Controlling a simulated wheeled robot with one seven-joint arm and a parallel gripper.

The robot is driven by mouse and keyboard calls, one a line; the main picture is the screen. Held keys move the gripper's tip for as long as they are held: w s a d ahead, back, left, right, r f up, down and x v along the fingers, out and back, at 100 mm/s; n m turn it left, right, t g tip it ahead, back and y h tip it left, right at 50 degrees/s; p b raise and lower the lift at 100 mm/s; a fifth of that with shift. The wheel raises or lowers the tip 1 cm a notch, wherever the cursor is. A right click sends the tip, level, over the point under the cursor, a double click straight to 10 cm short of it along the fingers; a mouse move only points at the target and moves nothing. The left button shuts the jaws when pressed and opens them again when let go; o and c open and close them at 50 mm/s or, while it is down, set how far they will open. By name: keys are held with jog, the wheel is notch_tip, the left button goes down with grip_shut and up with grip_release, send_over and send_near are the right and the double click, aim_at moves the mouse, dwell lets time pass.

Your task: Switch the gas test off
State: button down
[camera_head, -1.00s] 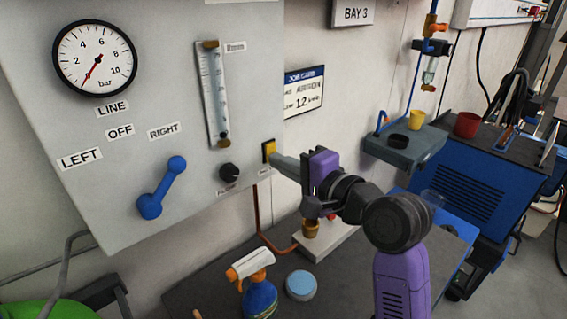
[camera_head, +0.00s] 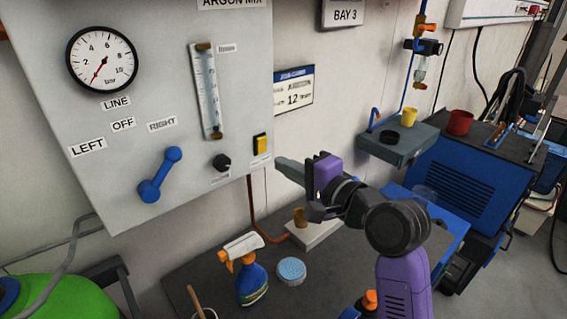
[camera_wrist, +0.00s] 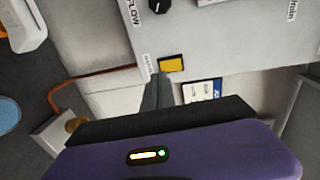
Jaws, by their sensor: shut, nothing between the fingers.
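The yellow rocker switch (camera_head: 261,144) is in a dark frame at the lower right edge of the grey gas panel (camera_head: 235,100). It also shows in the wrist view (camera_wrist: 171,65), just beyond the fingertips. Its label is too small to read in the head view, and which way it is rocked is unclear. My gripper (camera_head: 279,163) is shut and empty, its tips to the lower right of the switch with a small gap in the head view. The gripper shows in the wrist view too (camera_wrist: 157,80).
The panel also carries a pressure gauge (camera_head: 102,59), a flow tube (camera_head: 206,90), a black knob (camera_head: 221,162) and a blue selector lever (camera_head: 160,176). A spray bottle (camera_head: 250,275) and a round blue-topped tin (camera_head: 291,270) stand on the bench below.

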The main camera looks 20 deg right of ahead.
jog(key=s+d+f+b, duration=0.1)
jog(key=s+d, duration=0.1)
jog(key=s, duration=0.6)
jog(key=shift+s+d+f+b, duration=0.15)
jog(key=shift+d+f+b, duration=0.05)
jog(key=shift+d+b, duration=0.15)
